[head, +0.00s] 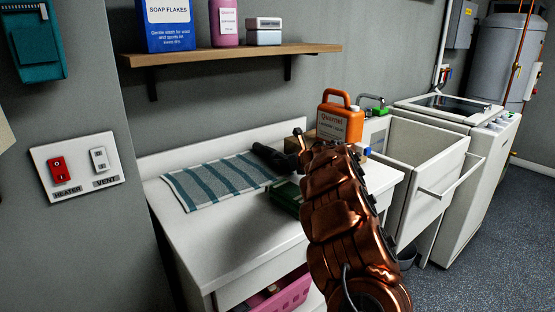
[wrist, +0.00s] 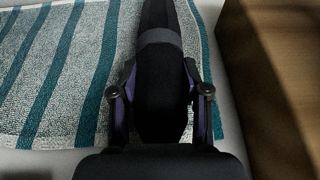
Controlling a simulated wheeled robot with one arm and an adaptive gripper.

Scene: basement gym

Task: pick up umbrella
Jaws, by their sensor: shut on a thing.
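The umbrella (wrist: 158,65) is dark and folded, with a grey band around it. In the wrist view it runs up the middle, over a striped towel. My gripper (wrist: 161,90) has a finger on each side of the umbrella and is shut on it. In the head view a dark piece (head: 272,157), seemingly the umbrella, shows at the towel's right end on the white counter. My copper arm hides the gripper there. I cannot tell whether the umbrella still touches the towel.
The teal-striped towel (head: 215,180) lies on the counter. A green container (head: 287,197) and an orange jug (head: 340,122) are near my arm. A wooden thing (wrist: 265,90) stands to the right in the wrist view. A shelf (head: 235,54) hangs above; a sink (head: 420,150) is at right.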

